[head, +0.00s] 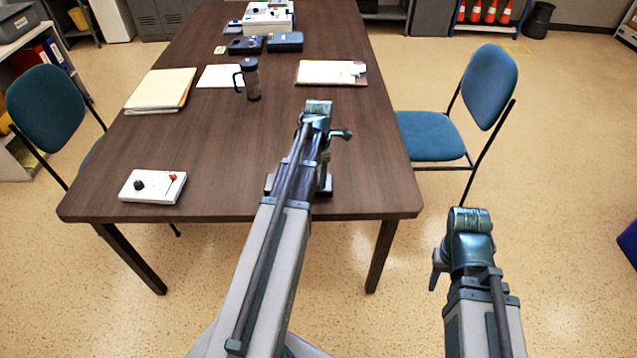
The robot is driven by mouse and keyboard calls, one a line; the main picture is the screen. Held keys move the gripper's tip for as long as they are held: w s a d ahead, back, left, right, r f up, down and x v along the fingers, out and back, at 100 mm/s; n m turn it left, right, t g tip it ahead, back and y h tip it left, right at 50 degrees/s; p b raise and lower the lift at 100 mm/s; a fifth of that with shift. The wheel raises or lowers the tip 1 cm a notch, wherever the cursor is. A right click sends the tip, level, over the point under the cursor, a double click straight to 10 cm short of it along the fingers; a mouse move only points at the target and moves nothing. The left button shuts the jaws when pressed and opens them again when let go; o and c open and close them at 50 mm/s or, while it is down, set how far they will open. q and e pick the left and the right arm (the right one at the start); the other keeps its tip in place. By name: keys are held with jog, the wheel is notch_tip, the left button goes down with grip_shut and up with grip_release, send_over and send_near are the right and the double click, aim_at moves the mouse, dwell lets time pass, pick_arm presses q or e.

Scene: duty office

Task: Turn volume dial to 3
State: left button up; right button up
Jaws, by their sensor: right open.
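A white control box (153,194) lies on the near left corner of the table. It carries a round black knob (139,185), which looks like the dial, and a small red-tipped lever (172,178). The knob's markings and setting are too small to read. My left arm reaches over the table's near edge, to the right of the box and apart from it. Its gripper is largely hidden by the arm, and its jaws cannot be made out. My right gripper (437,271) is open, off the table to the lower right, far from the box.
The brown table (210,130) holds folders (161,89), a dark bottle (251,80), a clipboard (331,73) and devices (267,20) at the far end. Blue chairs stand left (46,105) and right (487,88). The tabletop around the box is clear.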

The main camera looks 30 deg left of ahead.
pick_arm(q)
jog(key=shift+f, duration=0.2)
grip_shut()
dwell(0.3)
